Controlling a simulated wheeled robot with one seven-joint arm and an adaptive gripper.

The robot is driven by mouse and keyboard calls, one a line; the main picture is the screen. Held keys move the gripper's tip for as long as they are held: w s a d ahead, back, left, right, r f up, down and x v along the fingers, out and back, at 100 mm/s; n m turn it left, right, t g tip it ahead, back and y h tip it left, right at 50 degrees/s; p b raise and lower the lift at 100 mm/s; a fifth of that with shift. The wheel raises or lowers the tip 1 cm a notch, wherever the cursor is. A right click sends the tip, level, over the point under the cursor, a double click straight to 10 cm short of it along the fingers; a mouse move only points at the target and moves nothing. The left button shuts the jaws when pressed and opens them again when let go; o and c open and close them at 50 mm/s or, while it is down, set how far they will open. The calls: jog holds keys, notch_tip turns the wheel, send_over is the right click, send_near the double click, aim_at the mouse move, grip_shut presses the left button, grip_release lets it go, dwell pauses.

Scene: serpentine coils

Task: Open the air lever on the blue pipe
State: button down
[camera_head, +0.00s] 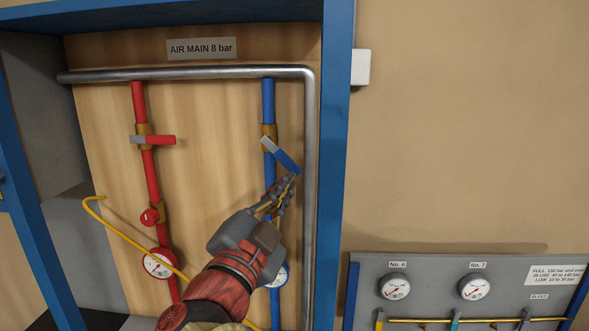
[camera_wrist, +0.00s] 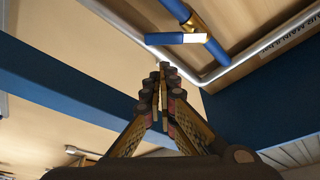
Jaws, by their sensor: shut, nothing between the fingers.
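The blue pipe (camera_head: 268,100) runs down the wooden panel from the steel main and is the right one of two. Its air lever (camera_head: 287,160) has a grey inner end and a blue handle slanting down to the right, at an angle to the pipe. In the wrist view the lever (camera_wrist: 178,38) lies above my fingertips. My gripper (camera_head: 291,180) is shut and empty, its tips just below the handle's lower end. I cannot tell whether they touch it. In the wrist view the shut fingertips (camera_wrist: 165,70) point toward the pipe. My gripper and arm hide part of the lower blue pipe.
Left is a red pipe (camera_head: 150,175) with a red lever (camera_head: 160,140) set across it and a gauge (camera_head: 158,264). A yellow hose (camera_head: 130,231) crosses low. The steel pipe (camera_head: 310,200) and blue frame post (camera_head: 335,180) stand close right. A gauge panel (camera_head: 440,300) is lower right.

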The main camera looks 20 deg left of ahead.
aim_at(296, 167)
jog(key=p+x, duration=0.2)
jog(key=x, duration=0.7)
jog(key=shift+w, duration=0.35)
jog(key=shift+a+f+m+b, duration=0.25)
jog(key=shift+m+b, duration=0.1)
jog(key=shift+m, duration=0.25)
jog(key=shift+s+a+f+m+g+h+b, duration=0.1)
jog(key=shift+a+f+m+g+h+b, duration=0.1)
jog(key=shift+f+m+b, duration=0.3)
jog(key=shift+a+f+m+g+h+b, duration=0.1)
jog(key=shift+a+m+g+h+b, duration=0.2)
jog(key=shift+m, duration=0.4)
jog(key=shift+s+a+f+m+b, duration=0.15)
jog(key=shift+f+m+b, duration=0.15)
jog(key=shift+m+b, duration=0.25)
jog(key=shift+s+a+f+m+g+b, duration=0.1)
jog(key=shift+a+f+m+g+b, duration=0.15)
jog(key=shift+a+m, duration=0.4)
jog(key=shift+s+a+f+m+g+b, duration=0.1)
jog(key=shift+a+f+m+g+b, duration=0.15)
jog(key=shift+m, duration=0.75)
jog(key=shift+s+a+f+m+g+b, duration=0.1)
jog(key=shift+a+f+m+g+b, duration=0.2)
jog(key=shift+m, duration=0.5)
jog(key=shift+a, duration=0.15)
